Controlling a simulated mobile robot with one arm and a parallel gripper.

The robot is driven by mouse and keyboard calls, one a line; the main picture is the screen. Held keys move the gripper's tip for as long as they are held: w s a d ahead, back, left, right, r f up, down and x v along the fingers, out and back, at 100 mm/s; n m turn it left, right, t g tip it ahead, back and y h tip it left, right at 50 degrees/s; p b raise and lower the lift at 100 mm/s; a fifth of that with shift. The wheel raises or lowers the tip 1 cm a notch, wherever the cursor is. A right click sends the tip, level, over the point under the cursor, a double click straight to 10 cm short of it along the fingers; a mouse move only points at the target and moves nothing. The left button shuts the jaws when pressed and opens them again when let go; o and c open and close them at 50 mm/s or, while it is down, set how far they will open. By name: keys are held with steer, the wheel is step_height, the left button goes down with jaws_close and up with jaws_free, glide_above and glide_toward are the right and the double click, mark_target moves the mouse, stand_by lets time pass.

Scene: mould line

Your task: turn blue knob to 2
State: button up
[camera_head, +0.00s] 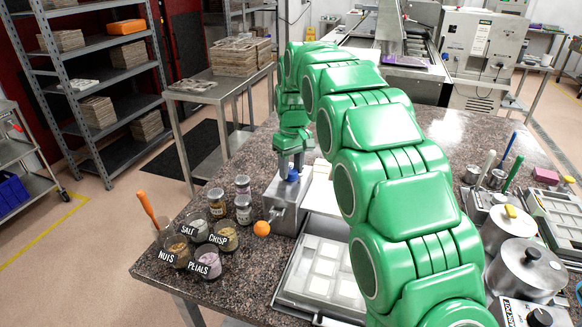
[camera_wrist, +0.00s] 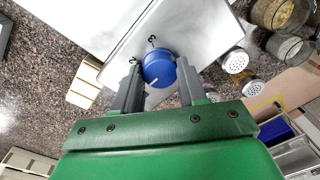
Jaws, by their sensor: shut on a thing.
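The blue knob (camera_head: 292,176) sits on a grey metal box (camera_head: 288,218) on the granite worktop. My gripper (camera_head: 291,164) reaches down over it from above. In the wrist view the blue knob (camera_wrist: 159,68) lies between the two grey fingers of my gripper (camera_wrist: 160,70), which is shut on it. A short white pointer line shows on the knob's lower part in that view. Two small black figures stand on the pale plate beside the knob, at its upper left; they are too small to read surely. The other marks are hidden or out of view.
Labelled jars of salt (camera_head: 193,227), crisp (camera_head: 226,237), nuts (camera_head: 178,252) and petals (camera_head: 205,262) stand left of the box. An orange ball (camera_head: 262,228) is close by. A mould tray (camera_head: 290,292) lies in front. Metal pots (camera_head: 526,268) stand on the right.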

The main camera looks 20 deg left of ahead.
steer(key=m, duration=0.6)
steer(key=shift+d, duration=0.1)
steer(key=m, duration=0.5)
steer(key=shift+m, duration=0.3)
stand_by(0.4)
steer(key=o, duration=1.1)
steer(key=shift+c, duration=0.2)
steer(key=shift+r, duration=0.1)
